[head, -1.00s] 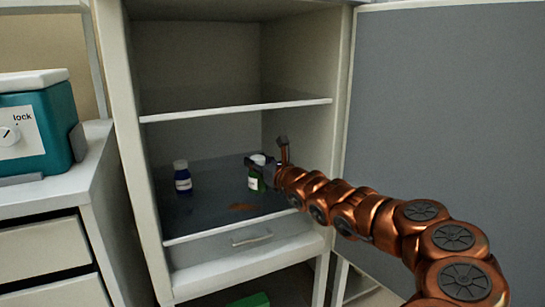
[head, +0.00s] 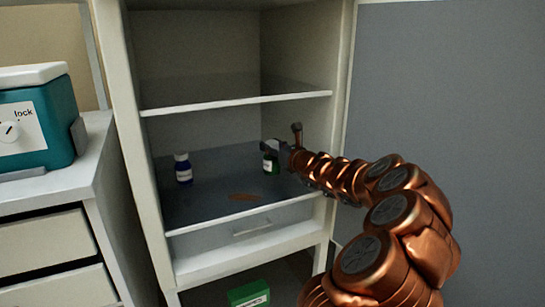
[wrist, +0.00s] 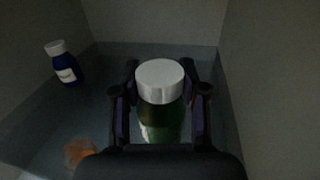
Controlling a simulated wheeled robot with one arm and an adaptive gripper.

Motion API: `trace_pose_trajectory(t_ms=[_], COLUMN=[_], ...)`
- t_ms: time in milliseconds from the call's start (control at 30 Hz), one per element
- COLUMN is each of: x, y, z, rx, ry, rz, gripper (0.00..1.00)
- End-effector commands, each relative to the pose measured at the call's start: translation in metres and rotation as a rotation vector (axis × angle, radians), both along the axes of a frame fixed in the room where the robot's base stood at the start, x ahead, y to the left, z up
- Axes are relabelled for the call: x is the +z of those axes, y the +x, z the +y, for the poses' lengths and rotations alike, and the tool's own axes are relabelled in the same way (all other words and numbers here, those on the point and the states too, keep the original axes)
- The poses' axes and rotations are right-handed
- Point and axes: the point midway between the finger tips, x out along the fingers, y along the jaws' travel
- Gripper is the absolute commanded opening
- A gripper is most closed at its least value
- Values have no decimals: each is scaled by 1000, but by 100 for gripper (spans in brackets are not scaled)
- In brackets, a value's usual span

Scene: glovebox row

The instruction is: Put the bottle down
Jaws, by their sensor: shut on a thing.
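The green bottle (head: 271,164) with a white cap is inside the open cabinet, over the right part of the dark lower shelf (head: 215,205). My gripper (head: 272,147) is shut on it. In the wrist view the bottle (wrist: 161,122) stands upright between the fingers of my gripper (wrist: 160,101), its white cap toward the camera. I cannot tell whether its base touches the shelf. A blue bottle (head: 183,170) with a white cap and label stands on the same shelf to the left; it also shows in the wrist view (wrist: 66,66).
An orange-brown patch (head: 243,197) lies near the shelf front. An upper shelf (head: 235,101) is above, and the right cabinet wall is close to my gripper. The open grey door (head: 450,130) is at right. A green box (head: 249,295) sits below.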

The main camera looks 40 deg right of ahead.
Motion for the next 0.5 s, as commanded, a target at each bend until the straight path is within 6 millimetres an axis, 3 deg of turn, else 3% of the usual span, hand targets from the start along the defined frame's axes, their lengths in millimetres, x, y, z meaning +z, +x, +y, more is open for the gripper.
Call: trace_pose_trajectory(t_ms=[233,500], x=[-33,-34], y=[0,0], z=[-3,-2], rx=[-1,-1], ry=[-2,-2], rz=[2,-1], gripper=[2,2])
